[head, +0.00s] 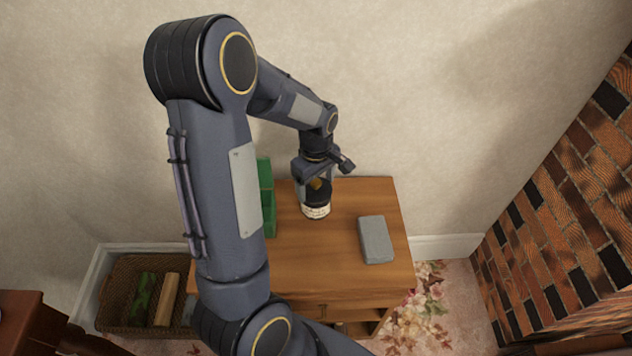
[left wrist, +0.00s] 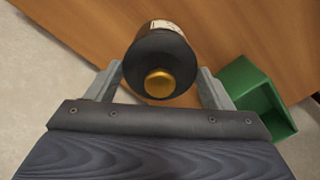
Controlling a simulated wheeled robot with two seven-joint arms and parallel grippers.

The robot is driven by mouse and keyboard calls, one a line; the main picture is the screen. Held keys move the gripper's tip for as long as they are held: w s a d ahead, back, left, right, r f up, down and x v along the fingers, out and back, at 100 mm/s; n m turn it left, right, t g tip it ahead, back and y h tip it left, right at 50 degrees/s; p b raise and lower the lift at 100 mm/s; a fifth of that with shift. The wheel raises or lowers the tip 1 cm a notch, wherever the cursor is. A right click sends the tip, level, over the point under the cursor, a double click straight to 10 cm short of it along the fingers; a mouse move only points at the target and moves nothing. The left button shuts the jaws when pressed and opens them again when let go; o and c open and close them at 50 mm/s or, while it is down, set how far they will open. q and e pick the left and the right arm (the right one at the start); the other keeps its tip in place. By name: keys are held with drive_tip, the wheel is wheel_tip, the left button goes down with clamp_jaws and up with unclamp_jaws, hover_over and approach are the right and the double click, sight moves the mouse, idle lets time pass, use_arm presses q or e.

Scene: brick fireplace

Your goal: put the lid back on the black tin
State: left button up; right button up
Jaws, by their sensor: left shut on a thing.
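The black tin (head: 316,211) with a pale label band stands upright on the wooden cabinet top, near its back edge. The black round lid (left wrist: 146,58) with a gold knob (left wrist: 160,83) is between the fingers of my left gripper (left wrist: 158,80); the label shows just beyond it. In the head view my left gripper (head: 317,182) is directly above the tin, shut on the lid, fingers pointing down. My right gripper is out of view.
A green open box (head: 266,197) stands left of the tin, partly hidden by my arm. A grey block (head: 376,239) lies to the right on the cabinet top (head: 320,258). A wicker basket (head: 118,290) is on the floor at left; a brick fireplace (head: 570,200) is at right.

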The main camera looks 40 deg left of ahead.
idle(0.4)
use_arm(q)
drive_tip(key=o, duration=1.1)
drive_tip(key=shift+c, duration=0.2)
drive_tip(key=shift+r+p, duration=3.15)
drive_tip(key=shift+r, duration=0.4)
drive_tip(key=shift+f, duration=0.1)
drive_tip(key=shift+c, duration=0.3)
clamp_jaws()
